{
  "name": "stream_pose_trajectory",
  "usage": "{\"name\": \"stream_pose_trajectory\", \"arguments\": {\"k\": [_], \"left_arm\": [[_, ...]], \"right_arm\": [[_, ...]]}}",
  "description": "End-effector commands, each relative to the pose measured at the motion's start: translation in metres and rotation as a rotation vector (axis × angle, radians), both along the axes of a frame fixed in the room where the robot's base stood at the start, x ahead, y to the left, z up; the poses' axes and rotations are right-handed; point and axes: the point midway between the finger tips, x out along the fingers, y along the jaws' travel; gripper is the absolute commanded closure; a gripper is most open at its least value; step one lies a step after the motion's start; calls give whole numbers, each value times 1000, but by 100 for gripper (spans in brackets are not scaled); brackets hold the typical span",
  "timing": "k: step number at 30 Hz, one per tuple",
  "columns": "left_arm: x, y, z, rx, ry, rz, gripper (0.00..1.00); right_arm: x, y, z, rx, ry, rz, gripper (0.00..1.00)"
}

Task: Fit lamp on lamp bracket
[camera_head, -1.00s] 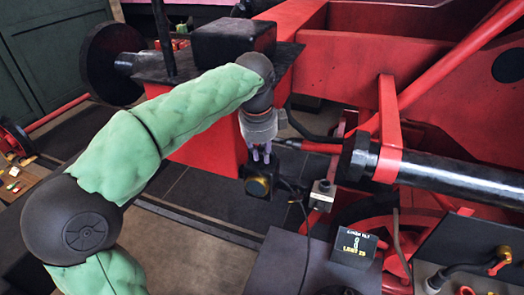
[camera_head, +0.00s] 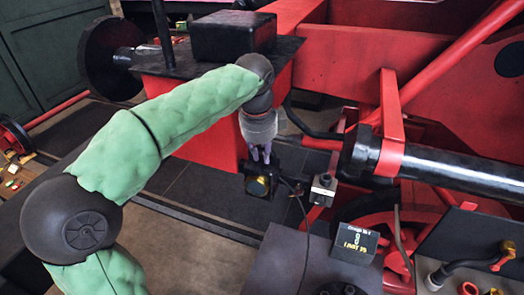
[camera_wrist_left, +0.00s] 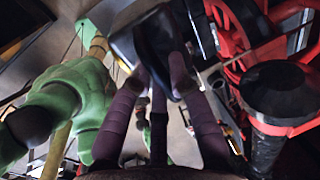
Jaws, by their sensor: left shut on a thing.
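The lamp (camera_head: 258,187) is a small black box with a round brass-yellow lens. It hangs in the middle of the head view, in front of the red buffer beam. My left gripper (camera_head: 262,156) points down with its purple fingers shut on the lamp's top. In the left wrist view the lamp is a dark body (camera_wrist_left: 150,45) between the fingertips of my left gripper (camera_wrist_left: 158,80). I cannot pick out the lamp bracket for certain; the lamp and gripper may hide it. My right gripper is not in view.
A small grey block with a dark top (camera_head: 322,190) stands right of the lamp. A thick black cylinder (camera_head: 450,178) lies to the right. Dark floor is open left of the lamp.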

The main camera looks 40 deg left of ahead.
Motion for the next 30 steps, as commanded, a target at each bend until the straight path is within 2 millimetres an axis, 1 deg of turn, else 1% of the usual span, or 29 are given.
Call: {"name": "stream_pose_trajectory", "arguments": {"k": [18,30], "left_arm": [[0,0,-14,1,-3,1,100],[0,0,-16,0,-4,1,100]], "right_arm": [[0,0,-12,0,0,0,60],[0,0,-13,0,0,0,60]]}}
